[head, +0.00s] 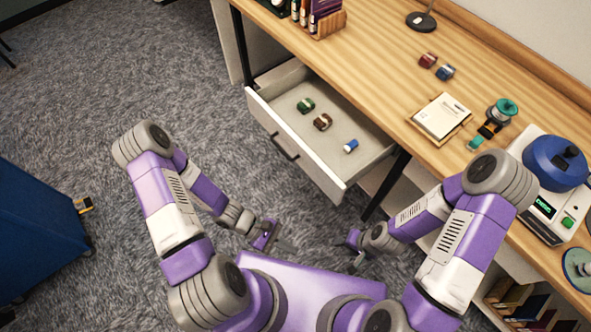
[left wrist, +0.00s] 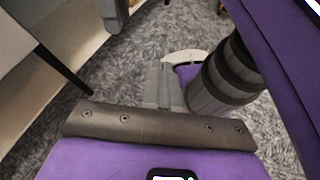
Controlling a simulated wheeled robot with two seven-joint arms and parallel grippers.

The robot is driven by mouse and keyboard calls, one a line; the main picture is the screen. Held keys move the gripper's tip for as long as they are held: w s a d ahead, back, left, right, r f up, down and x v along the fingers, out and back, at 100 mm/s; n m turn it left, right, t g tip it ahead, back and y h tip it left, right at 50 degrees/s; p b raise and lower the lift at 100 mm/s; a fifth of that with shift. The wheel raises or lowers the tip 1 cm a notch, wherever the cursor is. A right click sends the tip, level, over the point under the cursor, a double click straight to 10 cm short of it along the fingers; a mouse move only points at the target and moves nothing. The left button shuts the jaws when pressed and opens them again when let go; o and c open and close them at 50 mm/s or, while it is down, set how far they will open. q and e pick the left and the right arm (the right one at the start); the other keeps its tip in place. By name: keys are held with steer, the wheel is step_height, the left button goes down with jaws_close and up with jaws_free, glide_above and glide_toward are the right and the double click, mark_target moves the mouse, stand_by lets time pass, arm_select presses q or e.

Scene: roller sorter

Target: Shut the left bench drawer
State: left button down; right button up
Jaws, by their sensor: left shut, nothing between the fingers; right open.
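The left bench drawer (head: 267,115) stands pulled out from under the wooden bench. Its pale front faces the lower left and carries a dark bar handle (head: 285,147). Inside lie a green roller (head: 305,105), a brown roller (head: 322,122) and a blue-and-white roller (head: 351,146), apart from each other. My left gripper (head: 280,243) is shut and empty, below the drawer front in the picture and clear of the handle. Its closed fingers (left wrist: 163,85) show in the left wrist view. My right gripper (head: 356,252) is open and empty, further right, touching nothing visible.
Dark bench legs stand either side of the drawer, one at its right (head: 385,185). A blue bin (head: 40,235) is at far left. Carpet before the drawer is clear.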

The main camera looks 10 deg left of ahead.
arm_select(q)
steer(key=w+a+r+n+t+h+b, duration=0.1)
steer(key=w+a+r+n+t+h, duration=0.15)
steer(key=w+n+t, duration=0.5)
steer(key=n+t+y+b, duration=0.1)
steer(key=n+t+y, duration=0.3)
steer(key=n+t, duration=0.4)
glide_toward(305, 163)
steer(key=shift+m+t, duration=0.45)
steer(key=shift+m, duration=0.3)
steer(key=b+x, duration=0.2)
steer(key=x, duration=0.4)
steer(key=shift+w+d+f+b, duration=0.15)
steer(key=shift+w+d+b, duration=0.15)
steer(key=shift+d, duration=0.1)
